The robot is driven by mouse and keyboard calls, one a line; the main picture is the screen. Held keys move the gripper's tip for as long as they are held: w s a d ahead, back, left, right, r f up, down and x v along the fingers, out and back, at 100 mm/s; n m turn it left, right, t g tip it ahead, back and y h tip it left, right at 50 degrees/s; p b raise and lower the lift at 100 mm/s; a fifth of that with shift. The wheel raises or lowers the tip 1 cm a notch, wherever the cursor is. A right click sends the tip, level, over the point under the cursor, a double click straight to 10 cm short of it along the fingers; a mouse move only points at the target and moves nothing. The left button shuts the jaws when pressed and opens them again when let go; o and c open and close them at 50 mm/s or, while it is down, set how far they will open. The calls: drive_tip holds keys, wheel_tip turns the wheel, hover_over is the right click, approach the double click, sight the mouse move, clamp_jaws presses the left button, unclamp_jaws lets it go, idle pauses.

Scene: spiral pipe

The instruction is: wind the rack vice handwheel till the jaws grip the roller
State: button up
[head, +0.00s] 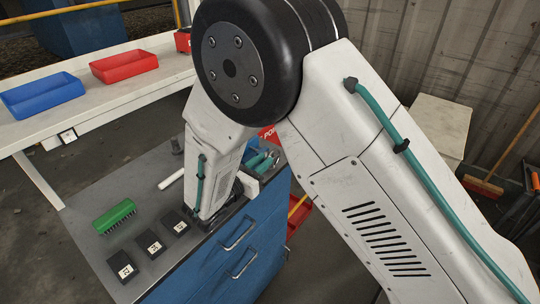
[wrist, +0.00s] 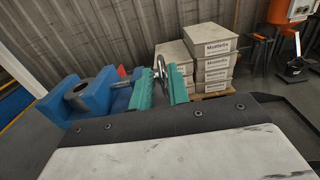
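In the wrist view the blue vice (wrist: 52,104) stands at the left, with a grey roller (wrist: 78,96) between its jaws. I cannot tell whether the jaws touch the roller. A metal spindle runs right from the vice to the shiny handwheel (wrist: 160,66). My gripper (wrist: 160,84) has two teal fingers set apart, with the handwheel seen between them. I cannot tell whether either finger touches its rim. In the head view my gripper (head: 259,163) shows at the bench's far right corner, and my arm hides most of the vice.
The grey bench top (head: 80,215) over blue drawers carries a green brush (head: 114,215), several black labelled blocks (head: 150,243) and a white rod (head: 171,179). Blue (head: 42,95) and red (head: 124,66) bins sit on the rear table. Stacked boxes (wrist: 213,58) stand by the wall.

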sight(270, 154)
drive_tip(key=shift+x, duration=1.95)
clamp_jaws()
drive_tip(key=shift+r, duration=0.1)
